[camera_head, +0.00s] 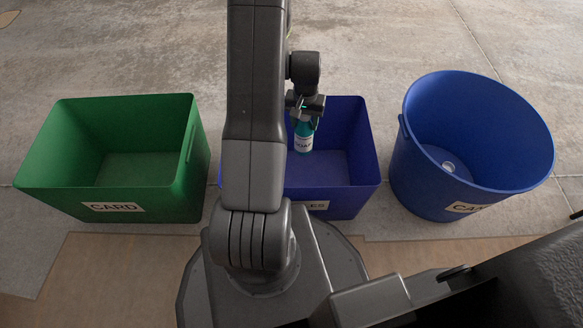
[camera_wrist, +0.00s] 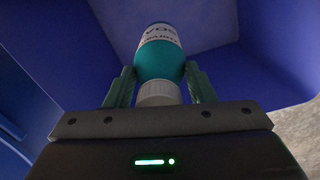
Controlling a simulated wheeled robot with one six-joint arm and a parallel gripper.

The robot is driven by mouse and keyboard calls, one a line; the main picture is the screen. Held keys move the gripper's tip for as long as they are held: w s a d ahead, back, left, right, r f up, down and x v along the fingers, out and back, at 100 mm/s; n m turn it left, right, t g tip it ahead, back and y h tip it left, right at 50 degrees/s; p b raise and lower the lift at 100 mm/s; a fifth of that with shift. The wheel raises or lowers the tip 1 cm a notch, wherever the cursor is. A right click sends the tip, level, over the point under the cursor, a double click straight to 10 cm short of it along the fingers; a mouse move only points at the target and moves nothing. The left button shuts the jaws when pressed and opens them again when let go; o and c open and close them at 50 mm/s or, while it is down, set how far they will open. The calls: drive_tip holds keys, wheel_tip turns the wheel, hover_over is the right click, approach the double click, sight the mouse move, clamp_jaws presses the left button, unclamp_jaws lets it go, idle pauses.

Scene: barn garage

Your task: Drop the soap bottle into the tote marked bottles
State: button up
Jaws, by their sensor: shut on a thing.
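The teal soap bottle (camera_head: 304,138) with a white label hangs from my gripper (camera_head: 305,112) over the blue rectangular tote (camera_head: 362,168) in the middle. The tote's front label is partly hidden by my arm; only its last letters, "ES", show. In the wrist view my gripper (camera_wrist: 161,82) is shut on the soap bottle (camera_wrist: 160,53), with a finger on each side near its pale cap. Blue tote walls (camera_wrist: 225,70) surround the bottle there. How far the bottle is above the tote floor is hard to tell.
A green tote (camera_head: 190,160) marked "CARD" stands at the left. A round blue bin (camera_head: 425,180) with a partly readable "CA" label stands at the right, with a small pale can-like thing (camera_head: 449,167) inside. Concrete floor (camera_head: 400,40) behind is clear.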

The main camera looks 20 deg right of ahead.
drive_tip(key=shift+f, duration=0.2)
drive_tip(key=o, duration=1.3)
drive_tip(key=shift+c, duration=0.2)
wheel_tip(320, 180, up, 14)
drive_tip(key=p, duration=0.5)
drive_tip(key=shift+a+f, duration=0.1)
drive_tip(key=shift+f, duration=0.1)
wheel_tip(320, 180, down, 14)
drive_tip(key=b, duration=0.4)
drive_tip(key=shift+r+b, duration=0.25)
drive_tip(key=shift+b, duration=0.15)
drive_tip(key=shift+r+p, duration=1.35)
drive_tip(key=shift+r, duration=0.55)
drive_tip(key=shift+f, duration=0.15)
